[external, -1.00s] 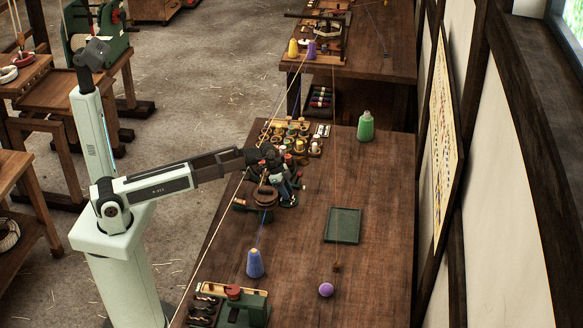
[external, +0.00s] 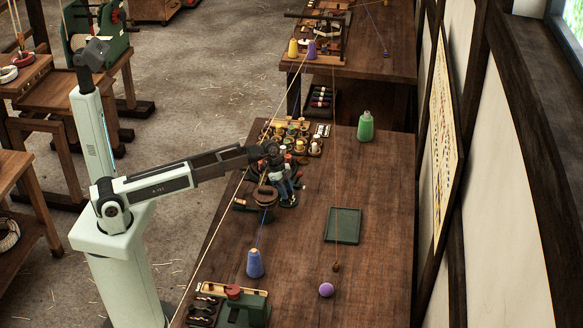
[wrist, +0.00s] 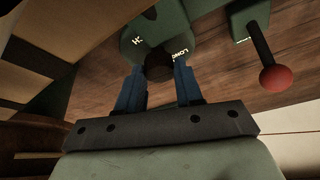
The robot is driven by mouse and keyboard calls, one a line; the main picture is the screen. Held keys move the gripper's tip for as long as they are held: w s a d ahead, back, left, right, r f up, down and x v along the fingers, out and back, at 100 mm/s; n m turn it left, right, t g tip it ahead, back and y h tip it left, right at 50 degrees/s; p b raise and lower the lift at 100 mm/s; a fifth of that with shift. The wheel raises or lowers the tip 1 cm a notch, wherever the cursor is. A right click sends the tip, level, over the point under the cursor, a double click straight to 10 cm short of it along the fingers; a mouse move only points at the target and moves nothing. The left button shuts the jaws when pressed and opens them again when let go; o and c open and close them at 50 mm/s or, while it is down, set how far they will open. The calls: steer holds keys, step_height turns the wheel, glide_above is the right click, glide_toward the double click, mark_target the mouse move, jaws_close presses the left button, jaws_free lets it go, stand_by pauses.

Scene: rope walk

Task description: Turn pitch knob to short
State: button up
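The pitch knob (wrist: 159,67) is dark and round, on a green housing (wrist: 172,20) in the wrist view. White lettering reading LONG stands beside it at the right; another label at the left is partly cut off, with only a few letters legible. My gripper (wrist: 160,75) has its two blue fingers on either side of the knob, their tips close to it. I cannot tell whether they touch it. In the external view my gripper (external: 281,181) points down over the device on the bench, and the knob is hidden there.
A lever with a red ball (wrist: 276,77) stands right of the housing in the wrist view. On the bench are a green tray (external: 343,224), a green bottle (external: 366,127), a purple ball (external: 326,290) and a blue-purple cone (external: 255,264). The bench's right side is mostly clear.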

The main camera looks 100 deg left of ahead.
steer(key=o, duration=0.4)
steer(key=shift+o, duration=0.2)
steer(key=shift+r, duration=0.1)
steer(key=v, duration=1.3)
steer(key=shift+s+r, duration=0.2)
steer(key=shift+s, duration=0.05)
